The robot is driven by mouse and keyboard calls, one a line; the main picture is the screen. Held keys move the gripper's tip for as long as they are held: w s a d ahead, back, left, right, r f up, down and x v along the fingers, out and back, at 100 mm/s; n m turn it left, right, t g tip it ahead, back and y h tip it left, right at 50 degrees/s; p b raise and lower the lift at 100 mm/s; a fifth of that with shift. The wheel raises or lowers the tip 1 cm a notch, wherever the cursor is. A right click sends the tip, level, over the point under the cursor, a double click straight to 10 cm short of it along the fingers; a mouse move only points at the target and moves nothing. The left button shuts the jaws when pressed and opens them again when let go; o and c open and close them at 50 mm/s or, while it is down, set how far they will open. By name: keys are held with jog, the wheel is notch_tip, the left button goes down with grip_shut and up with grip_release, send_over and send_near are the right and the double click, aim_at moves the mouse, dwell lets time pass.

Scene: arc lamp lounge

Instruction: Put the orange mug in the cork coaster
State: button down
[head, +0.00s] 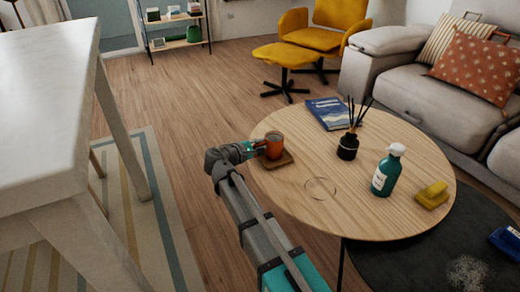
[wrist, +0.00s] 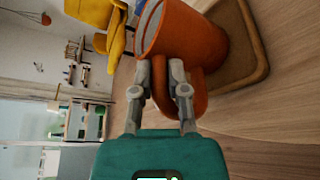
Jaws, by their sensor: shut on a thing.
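The orange mug (head: 274,145) is upright at the left edge of the round wooden table, at the cork coaster (head: 284,162). In the wrist view the mug (wrist: 192,40) fills the top middle, with its handle towards my gripper. The square brown coaster (wrist: 245,45) shows right beside and below the mug's base. I cannot tell whether the base touches it. My gripper (head: 254,147) is at the mug's left side. In the wrist view my gripper's fingers (wrist: 168,75) are closed on the mug's handle.
The round table (head: 320,215) also holds a blue book (head: 328,113), a black reed diffuser (head: 348,146), a green pump bottle (head: 386,172) and a yellow object (head: 433,195). A faint ring mark lies right of the coaster. A white table (head: 45,100) stands at left.

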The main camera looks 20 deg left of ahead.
jog(key=shift+f, duration=0.1)
dwell(0.3)
jog(key=c, duration=1.1)
grip_release()
jog(key=shift+f, duration=0.1)
jog(key=o, duration=0.5)
jog(key=shift+c, duration=0.2)
jog(key=shift+s+r, duration=0.15)
jog(key=shift+r, duration=0.1)
jog(key=p+v, duration=0.2)
jog(key=v, duration=0.9)
jog(key=shift+s+a+p, duration=0.15)
jog(key=shift+s+p, duration=0.1)
jog(key=shift+p, duration=0.05)
